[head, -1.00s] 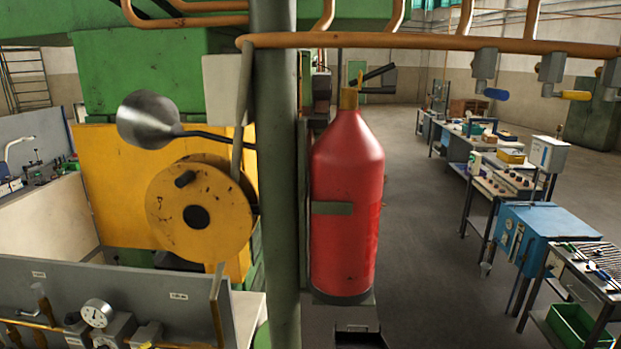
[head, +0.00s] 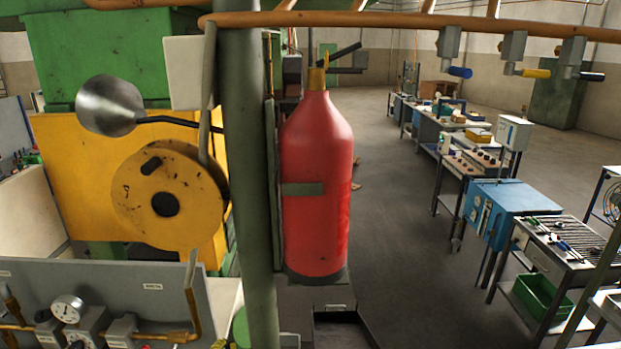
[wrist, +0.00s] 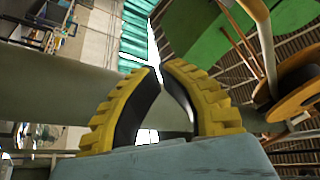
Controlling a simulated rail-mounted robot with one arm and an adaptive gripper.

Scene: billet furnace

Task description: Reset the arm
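My gripper (wrist: 160,68) shows in the wrist view, with two ridged yellow fingers lined with black pads. The fingers curve inward and their tips come together at the top. Only a narrow gap shows between the pads lower down, and nothing is held there. A grey-green pipe passes behind the fingers. In the head view neither my arm nor my gripper can be made out.
A red extinguisher (head: 316,185) hangs beside a thick green post (head: 250,180). A yellow wheel (head: 170,200) stands left of it. An orange overhead pipe (head: 400,20) crosses the top. Benches and a blue cabinet (head: 505,205) line the right. The grey floor (head: 400,250) between is open.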

